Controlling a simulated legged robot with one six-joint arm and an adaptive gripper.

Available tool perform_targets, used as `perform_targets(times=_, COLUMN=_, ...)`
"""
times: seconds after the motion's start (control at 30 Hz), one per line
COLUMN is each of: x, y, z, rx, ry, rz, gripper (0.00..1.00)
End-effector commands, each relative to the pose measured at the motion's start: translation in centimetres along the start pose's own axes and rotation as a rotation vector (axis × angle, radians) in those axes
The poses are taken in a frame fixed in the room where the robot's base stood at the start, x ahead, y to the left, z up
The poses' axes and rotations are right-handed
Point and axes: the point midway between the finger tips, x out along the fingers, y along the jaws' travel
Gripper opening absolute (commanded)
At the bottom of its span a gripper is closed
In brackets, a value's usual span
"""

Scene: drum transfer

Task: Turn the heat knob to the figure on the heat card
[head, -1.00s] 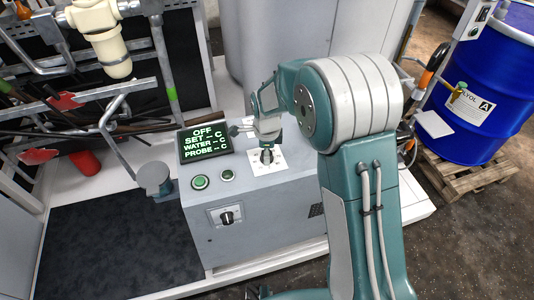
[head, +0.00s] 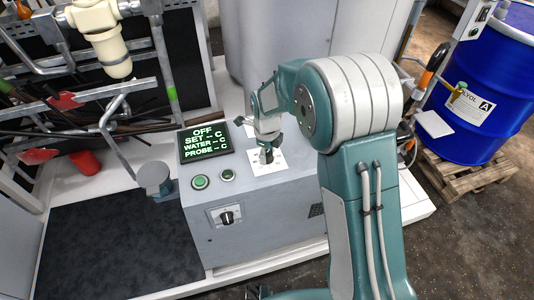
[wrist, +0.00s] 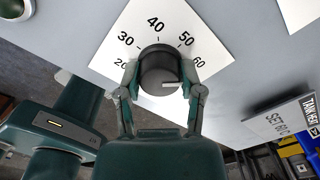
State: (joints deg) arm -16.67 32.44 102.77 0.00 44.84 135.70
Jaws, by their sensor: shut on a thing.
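The heat knob (wrist: 160,66) is a dark round knob on a white dial plate (wrist: 125,45) marked 20 to 60. In the wrist view its white pointer line lies toward the right, on the 60 side and a little below that figure. My gripper (wrist: 161,78) has a finger on either side of the knob and is shut on it. In the head view my gripper (head: 267,143) is over the knob on the cabinet top. The heat card (wrist: 278,124) at the right of the wrist view reads TANK HEAT, SET 60 C.
A display (head: 205,142) on the cabinet reads OFF, with SET, WATER and PROBE blank. Two green buttons (head: 200,182) sit below it. Another knob (head: 227,217) is on the cabinet front. A blue drum (head: 487,90) stands on a pallet at the right.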

Motion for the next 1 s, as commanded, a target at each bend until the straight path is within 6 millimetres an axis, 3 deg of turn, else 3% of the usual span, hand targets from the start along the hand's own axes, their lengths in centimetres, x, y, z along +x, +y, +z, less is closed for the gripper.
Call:
perform_targets(times=0.27, x=0.1, y=0.0, z=0.1, rx=-0.001, ry=-0.002, rz=-0.001, gripper=0.02)
perform_targets(times=0.3, x=0.1, y=0.0, z=0.1, rx=-0.001, ry=-0.002, rz=-0.001, gripper=0.67)
perform_targets(times=0.33, x=0.1, y=0.0, z=0.1, rx=-0.001, ry=-0.002, rz=-0.001, gripper=0.81)
perform_targets(times=0.37, x=0.1, y=0.0, z=0.1, rx=-0.001, ry=-0.002, rz=-0.001, gripper=0.84)
perform_targets(times=0.77, x=-0.2, y=0.0, z=0.0, rx=-0.001, ry=-0.002, rz=-0.001, gripper=0.84)
perform_targets(times=1.0, x=-3.5, y=-0.1, z=0.1, rx=-0.001, ry=-0.005, rz=-0.005, gripper=0.84)
